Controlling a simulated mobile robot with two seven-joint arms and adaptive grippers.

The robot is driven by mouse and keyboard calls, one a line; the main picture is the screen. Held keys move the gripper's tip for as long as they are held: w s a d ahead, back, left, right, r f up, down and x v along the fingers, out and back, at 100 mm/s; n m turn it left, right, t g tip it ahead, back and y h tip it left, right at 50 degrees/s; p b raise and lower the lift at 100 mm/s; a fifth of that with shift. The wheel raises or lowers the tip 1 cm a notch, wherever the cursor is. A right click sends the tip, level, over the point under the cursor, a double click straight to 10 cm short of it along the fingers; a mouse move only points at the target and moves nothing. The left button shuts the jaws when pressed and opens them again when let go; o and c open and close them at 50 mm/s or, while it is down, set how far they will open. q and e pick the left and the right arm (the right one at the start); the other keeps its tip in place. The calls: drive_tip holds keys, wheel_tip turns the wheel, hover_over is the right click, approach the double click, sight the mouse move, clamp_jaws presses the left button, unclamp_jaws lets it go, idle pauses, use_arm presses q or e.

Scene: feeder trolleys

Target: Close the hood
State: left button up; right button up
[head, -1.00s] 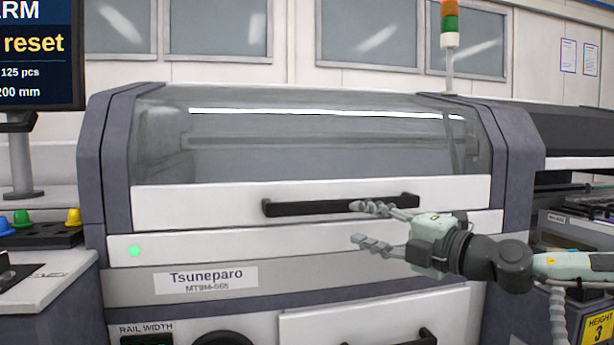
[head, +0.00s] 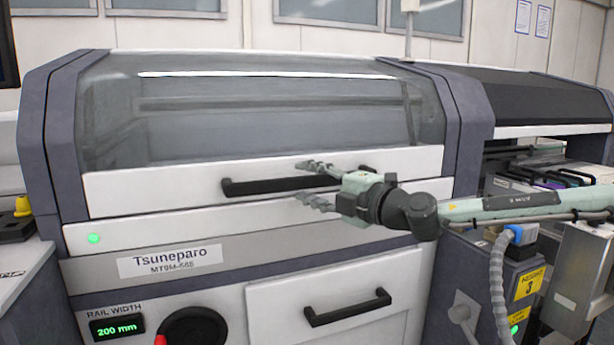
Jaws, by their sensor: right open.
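The hood (head: 270,118) is a clear curved cover with a white front panel on the Tsuneparo machine. It is down, its lower edge against the white strip (head: 240,220) with a green light. A black bar handle (head: 262,185) crosses its front panel. My right gripper (head: 312,184) is open at the handle's right part, one finger above the bar's line and one below. My left gripper is not in view.
A lower white drawer (head: 280,305) with a black handle (head: 348,307) sits below, beside a rail width display (head: 117,327) and a black knob (head: 193,328). A feeder trolley (head: 517,280) with a yellow height label stands at the right. A grey side table is at the left.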

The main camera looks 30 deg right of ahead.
drive_tip(key=shift+w, duration=0.4)
drive_tip(key=shift+c, duration=0.5)
clamp_jaws()
